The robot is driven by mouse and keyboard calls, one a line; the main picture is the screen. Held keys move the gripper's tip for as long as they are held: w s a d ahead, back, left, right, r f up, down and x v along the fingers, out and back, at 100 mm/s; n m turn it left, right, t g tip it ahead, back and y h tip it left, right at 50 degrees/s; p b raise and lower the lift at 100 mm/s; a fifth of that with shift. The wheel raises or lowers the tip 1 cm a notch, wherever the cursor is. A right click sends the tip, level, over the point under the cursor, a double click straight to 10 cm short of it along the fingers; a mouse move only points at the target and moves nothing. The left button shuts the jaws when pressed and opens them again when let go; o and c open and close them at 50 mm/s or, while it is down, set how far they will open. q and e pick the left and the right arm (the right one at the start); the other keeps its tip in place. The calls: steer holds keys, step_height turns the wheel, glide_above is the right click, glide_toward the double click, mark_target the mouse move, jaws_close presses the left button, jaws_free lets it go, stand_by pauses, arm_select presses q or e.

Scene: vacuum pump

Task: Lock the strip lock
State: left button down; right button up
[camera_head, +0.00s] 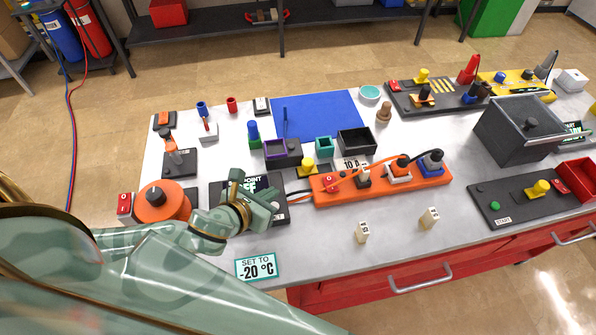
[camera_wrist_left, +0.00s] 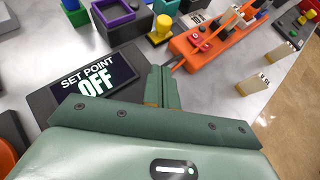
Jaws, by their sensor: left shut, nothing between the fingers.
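An orange power strip (camera_head: 435,178) lies on the table right of centre, with plugs and orange cords on it. A red switch piece (camera_head: 330,181) sits at its left end; it also shows in the left wrist view (camera_wrist_left: 196,41). I cannot tell which part is the strip lock or whether it is locked. My left gripper (camera_head: 268,205) is shut and empty, over the set point display, left of the strip. In the left wrist view its closed fingers (camera_wrist_left: 161,78) point toward the strip's near end. My right gripper is not in view.
The set point display (camera_wrist_left: 92,77) reads OFF under my left gripper. A yellow knob (camera_head: 307,166) and black bin (camera_head: 357,141) stand behind the strip. Two cream blocks (camera_head: 429,217) (camera_head: 362,232) stand in front. An orange round device (camera_head: 160,203) is left.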

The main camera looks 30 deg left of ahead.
arm_select(q)
steer(key=b, duration=0.2)
glide_toward(315, 175)
steer(key=w+a+f, duration=0.2)
steer(key=a+f, duration=0.1)
steer(key=shift+w+d+r, duration=0.1)
steer(key=shift+w+d, duration=0.1)
steer(key=shift+w, duration=0.95)
steer(key=shift+w+d, duration=0.1)
steer(key=shift+w, duration=0.45)
steer(key=shift+w+d, duration=0.2)
steer(key=w+d, duration=0.2)
steer(key=d, duration=0.1)
steer(key=shift+w+d+p, duration=0.1)
steer(key=shift+w+p, duration=0.1)
steer(key=shift+p, duration=0.15)
steer(key=shift+r, duration=0.1)
